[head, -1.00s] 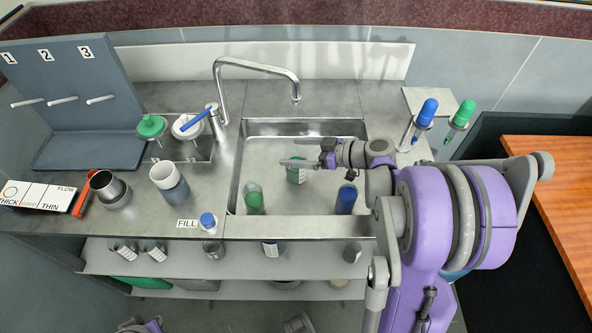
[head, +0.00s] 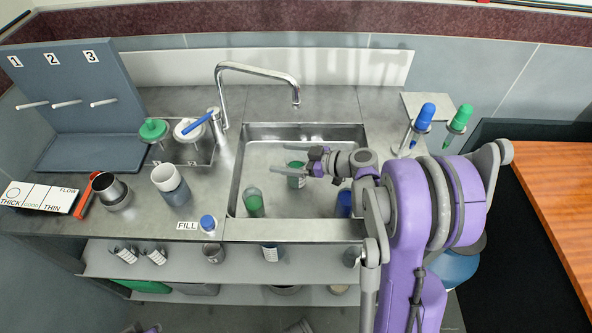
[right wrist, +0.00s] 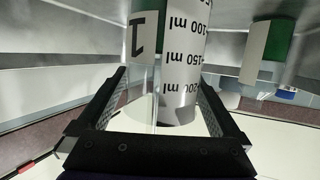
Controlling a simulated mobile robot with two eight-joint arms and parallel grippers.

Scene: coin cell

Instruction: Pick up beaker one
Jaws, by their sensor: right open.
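In the right wrist view, which is upside down, the beaker (right wrist: 182,75) shows a "1" and ml marks. My right gripper (head: 289,168) is at the beaker. Its open fingers (right wrist: 162,85) lie on either side of it, with gaps that look small; contact cannot be told. My left gripper is not clearly in view.
The faucet (head: 258,70) arches over the sink's back.

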